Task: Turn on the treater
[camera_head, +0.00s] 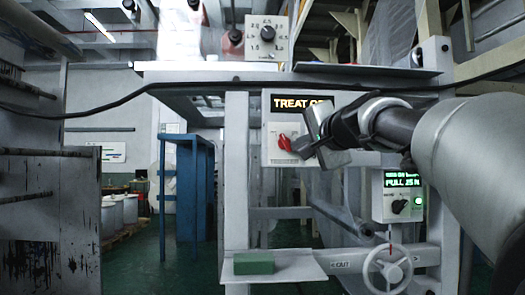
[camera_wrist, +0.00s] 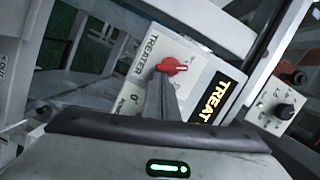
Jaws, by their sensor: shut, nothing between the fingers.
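The treater box (camera_head: 272,157) is a pale panel on a grey post, with a red knob (camera_head: 284,143) and a lit amber display (camera_head: 292,103). The display reads "TREAT O" with its end unclear behind my arm. My gripper (camera_head: 308,146) is shut and empty, just right of the knob. In the wrist view its fingertips (camera_wrist: 160,80) reach the knob's lower edge; I cannot tell whether they touch.
A dial box (camera_head: 267,38) hangs above. A box with a green display (camera_head: 402,195) and a handwheel (camera_head: 388,268) are at lower right. A black cable (camera_head: 120,100) crosses the view. A green block (camera_head: 253,264) lies on a ledge below the treater box.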

